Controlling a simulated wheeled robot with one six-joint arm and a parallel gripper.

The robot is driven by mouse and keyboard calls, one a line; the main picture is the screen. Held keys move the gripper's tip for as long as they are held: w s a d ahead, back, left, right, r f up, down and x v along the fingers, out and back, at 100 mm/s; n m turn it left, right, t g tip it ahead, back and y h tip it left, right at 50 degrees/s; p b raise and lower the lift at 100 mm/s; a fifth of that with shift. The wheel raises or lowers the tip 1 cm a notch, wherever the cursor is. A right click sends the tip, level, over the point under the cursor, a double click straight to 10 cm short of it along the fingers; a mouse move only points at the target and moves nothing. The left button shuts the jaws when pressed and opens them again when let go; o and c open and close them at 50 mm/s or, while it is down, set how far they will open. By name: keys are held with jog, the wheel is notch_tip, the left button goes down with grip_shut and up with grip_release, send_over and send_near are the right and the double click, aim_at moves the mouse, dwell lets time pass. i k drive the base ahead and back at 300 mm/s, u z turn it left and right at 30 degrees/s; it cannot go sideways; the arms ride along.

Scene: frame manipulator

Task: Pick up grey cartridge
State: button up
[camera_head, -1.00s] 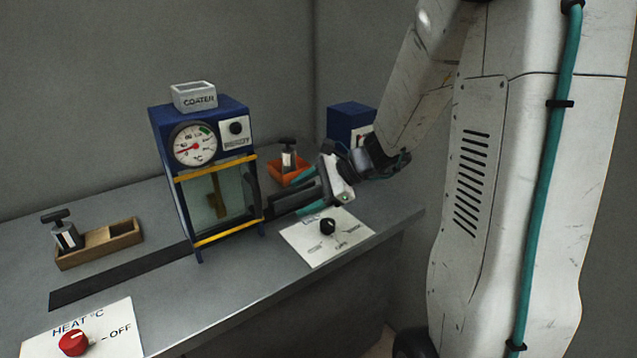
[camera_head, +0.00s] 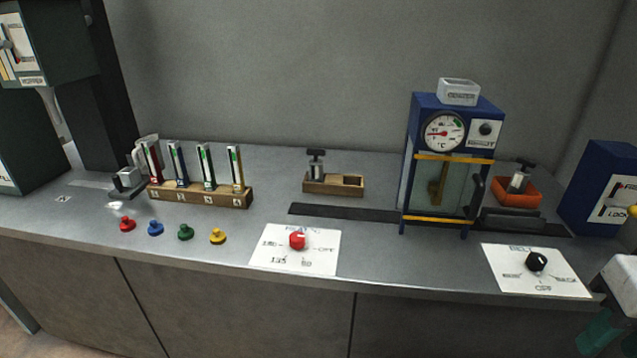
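Two grey cartridge-like blocks with black T-shaped handles show in the head view. One grey cartridge (camera_head: 316,164) stands upright in the left part of a wooden tray (camera_head: 333,190). The other grey cartridge (camera_head: 520,180) stands in an orange tray (camera_head: 516,199), right of the blue coater machine (camera_head: 457,114). My gripper (camera_head: 603,332) is only partly in view at the lower right edge, at the counter's front and apart from both cartridges. Its white body and a teal part show, but its opening is hidden.
A wooden rack (camera_head: 200,193) of several coloured tubes stands at left, with coloured knobs before it. A red heat dial (camera_head: 297,240) and black belt dial (camera_head: 537,262) lie near the front edge. A blue box (camera_head: 603,185) stands at right.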

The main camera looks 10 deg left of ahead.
aim_at(316, 165)
jog(key=k, duration=1)
jog(key=u, duration=0.75)
jog(key=i, duration=0.55)
jog(key=u, duration=0.85)
jog(key=i, duration=1.35)
jog(key=z, duration=1.2)
jog(key=i, duration=0.4)
jog(key=z, duration=0.35)
